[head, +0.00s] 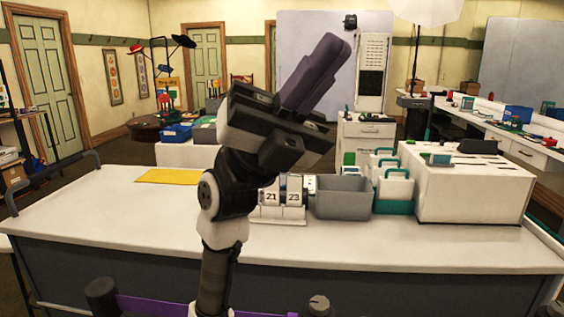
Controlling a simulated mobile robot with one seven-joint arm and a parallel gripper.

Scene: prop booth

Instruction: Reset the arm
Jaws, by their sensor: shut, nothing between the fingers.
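My gripper (336,47) is raised in the middle of the head view, above the white table (110,217). Its purple-grey fingers point up and to the right and lie together, shut, with nothing seen between them. My arm comes up from the bottom of the view and hides part of the table and some things behind it.
On the table stand a flip display (292,198) reading 21 and 23, a grey bin (343,197), white holders with green trim (394,189) and a large white box (459,188). A yellow sheet (172,176) lies at the back left. The table's front left is clear.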

